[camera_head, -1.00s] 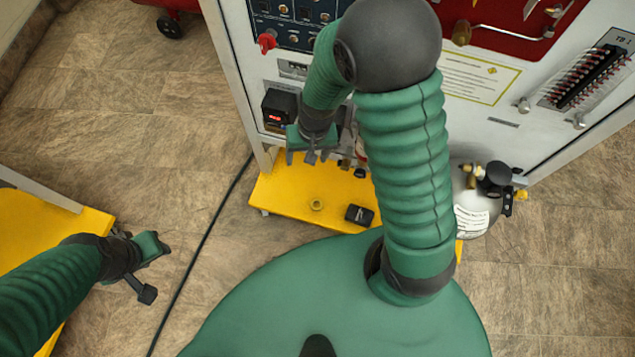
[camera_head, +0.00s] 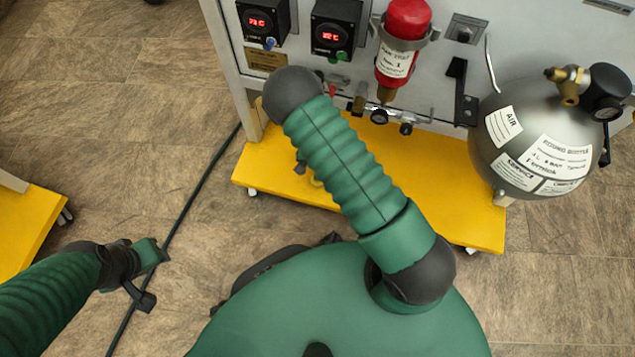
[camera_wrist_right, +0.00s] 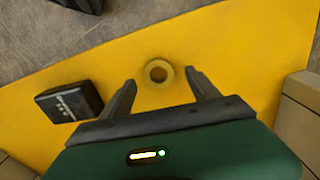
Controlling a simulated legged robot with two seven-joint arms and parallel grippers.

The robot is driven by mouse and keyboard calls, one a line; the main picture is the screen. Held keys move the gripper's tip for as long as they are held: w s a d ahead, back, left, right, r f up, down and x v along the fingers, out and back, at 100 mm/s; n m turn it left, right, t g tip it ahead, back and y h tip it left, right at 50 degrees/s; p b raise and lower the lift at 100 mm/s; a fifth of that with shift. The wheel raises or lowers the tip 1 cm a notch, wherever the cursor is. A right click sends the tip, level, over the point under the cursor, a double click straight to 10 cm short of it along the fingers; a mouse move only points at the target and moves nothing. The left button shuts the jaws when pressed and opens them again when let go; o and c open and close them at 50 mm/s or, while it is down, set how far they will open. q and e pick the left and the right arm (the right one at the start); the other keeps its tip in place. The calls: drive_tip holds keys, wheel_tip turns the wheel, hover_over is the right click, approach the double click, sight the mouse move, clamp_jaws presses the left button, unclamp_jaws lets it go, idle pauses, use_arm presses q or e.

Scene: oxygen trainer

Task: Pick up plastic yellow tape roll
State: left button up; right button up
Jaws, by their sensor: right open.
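The yellow tape roll (camera_wrist_right: 158,84) lies flat on a yellow platform (camera_wrist_right: 230,50) in the right wrist view, its round hole facing up. My right gripper (camera_wrist_right: 160,77) is open and empty. Its two fingertips are on either side of the roll in the picture, with visible gaps; how far above it they are I cannot tell. In the head view my right arm covers most of the roll and the right gripper. My left gripper (camera_head: 150,272) is open and empty above the floor at the left, far from the roll.
A small black box (camera_wrist_right: 68,103) lies on the platform left of the right gripper. In the head view a grey panel (camera_head: 440,75) rises behind the platform, with a red cylinder (camera_head: 398,40) and a grey air tank (camera_head: 530,135). A black cable (camera_head: 205,185) crosses the floor.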

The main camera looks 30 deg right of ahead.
drive_tip(key=f+b, duration=0.1)
drive_tip(key=f, duration=0.1)
drive_tip(key=f+b, duration=0.1)
drive_tip(key=f, duration=0.1)
drive_tip(key=shift+d, duration=0.2)
drive_tip(key=shift+r, duration=0.25)
drive_tip(key=c, duration=1.4)
use_arm(q)
drive_tip(key=x, duration=0.3)
drive_tip(key=shift+s+d, duration=0.1)
drive_tip(key=shift+s, duration=0.25)
use_arm(e)
drive_tip(key=shift+r, duration=0.1)
